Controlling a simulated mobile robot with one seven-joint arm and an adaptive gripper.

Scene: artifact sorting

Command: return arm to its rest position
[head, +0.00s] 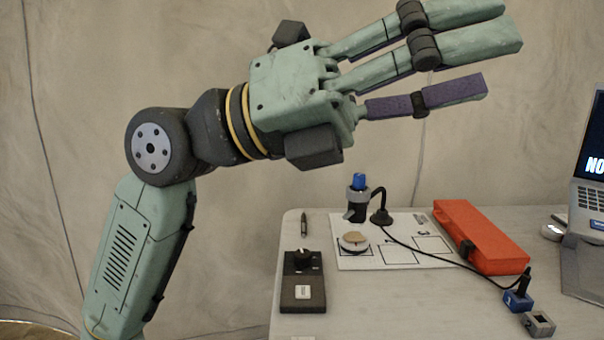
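My gripper (492,58) is raised in the upper right of the head view, well above the table. Its green and purple fingers stretch out to the right, spread apart, with nothing between them. My arm (140,250) rises from the lower left and bends at a dark round joint. The gripper touches nothing on the table.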

